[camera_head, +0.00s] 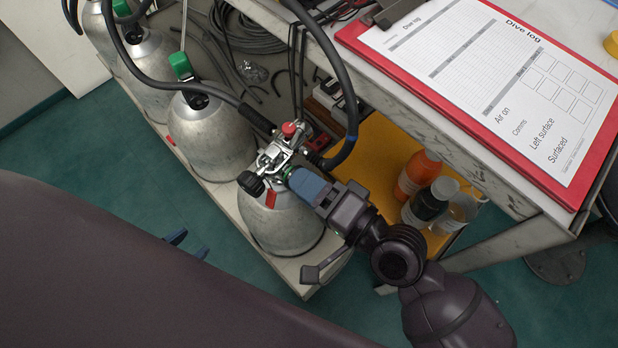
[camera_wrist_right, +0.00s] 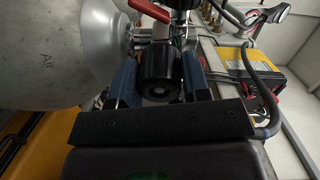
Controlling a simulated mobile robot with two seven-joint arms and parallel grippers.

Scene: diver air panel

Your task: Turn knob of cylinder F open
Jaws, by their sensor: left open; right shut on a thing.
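The nearest silver cylinder (camera_head: 280,222) stands at the end of the row with a chrome valve (camera_head: 277,150) on top; no letter F is readable on it. My right gripper (camera_head: 298,180) reaches in from the lower right and is at this valve. In the right wrist view its blue fingers are shut on a black knob (camera_wrist_right: 160,70), one finger on each side. That knob is hidden by the gripper in the head view. Another black knob (camera_head: 251,184) sticks out on the valve's left side. My left gripper (camera_head: 187,244) is open and empty over the floor, mostly hidden by my arm.
More cylinders (camera_head: 212,140) with green tops stand further along the white rack. Black hoses (camera_head: 347,90) arch over the valve. A table with a red clipboard (camera_head: 556,188) is at the upper right. Bottles (camera_head: 418,172) stand on a yellow surface close to my right arm.

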